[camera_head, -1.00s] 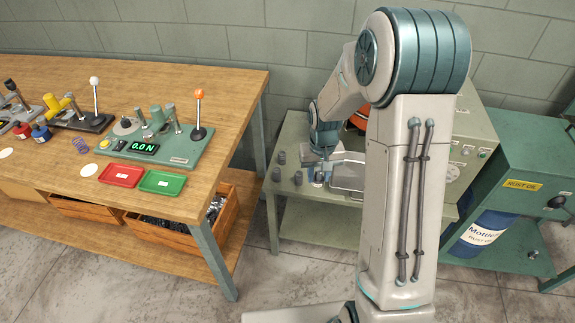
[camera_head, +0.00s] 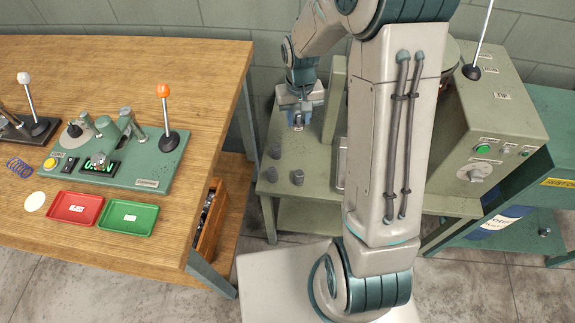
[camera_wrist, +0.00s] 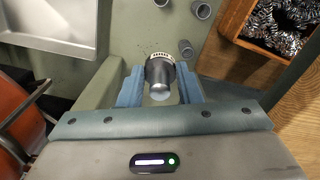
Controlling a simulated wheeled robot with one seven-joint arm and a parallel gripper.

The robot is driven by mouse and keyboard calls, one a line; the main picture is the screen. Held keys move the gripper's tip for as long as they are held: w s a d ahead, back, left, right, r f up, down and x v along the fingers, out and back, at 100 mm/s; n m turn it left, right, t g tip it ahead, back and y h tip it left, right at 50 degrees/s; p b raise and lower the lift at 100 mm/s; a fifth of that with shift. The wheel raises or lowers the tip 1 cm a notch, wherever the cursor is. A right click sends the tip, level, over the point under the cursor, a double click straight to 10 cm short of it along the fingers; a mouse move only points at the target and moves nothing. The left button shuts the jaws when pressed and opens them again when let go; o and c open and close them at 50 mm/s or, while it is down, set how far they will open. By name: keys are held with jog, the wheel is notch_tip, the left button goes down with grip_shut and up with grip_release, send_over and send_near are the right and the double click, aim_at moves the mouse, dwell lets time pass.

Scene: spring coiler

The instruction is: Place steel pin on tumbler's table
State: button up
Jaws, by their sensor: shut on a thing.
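My gripper (camera_head: 298,117) is shut on the steel pin (camera_wrist: 160,74), a short grey cylinder with a ridged rim that sits between the two blue fingers in the wrist view. In the head view only a small part of the pin shows below the fingers. The gripper is over the far left part of the tumbler's table (camera_head: 318,178), a grey-green table. I cannot tell for sure how high the pin is above the surface.
Several grey cylinders (camera_head: 298,177) stand on the table's left end. A metal tray (camera_wrist: 55,22) and an orange part (camera_wrist: 15,112) are near the gripper. A wooden bench (camera_head: 215,100) stands left. A crate of metal parts (camera_wrist: 283,22) is beside the table.

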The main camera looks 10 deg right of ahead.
jog(key=s+a+f+n+b, duration=0.1)
jog(key=s+a+f+b, duration=0.7)
jog(key=b, duration=0.8)
jog(key=w+d+f, duration=0.2)
jog(key=w+d, duration=0.1)
jog(key=w+d+f+b, duration=0.1)
jog(key=w+d+f, duration=0.4)
jog(key=d, duration=0.1)
jog(key=shift+w+d+f+b, duration=0.35)
jog(key=shift+w+d+f, duration=0.05)
jog(key=shift+f+b, duration=0.55)
jog(key=shift+f, duration=1.45)
jog(key=shift+f, duration=0.1)
jog(key=o, duration=1)
jog(key=shift+o, duration=0.2)
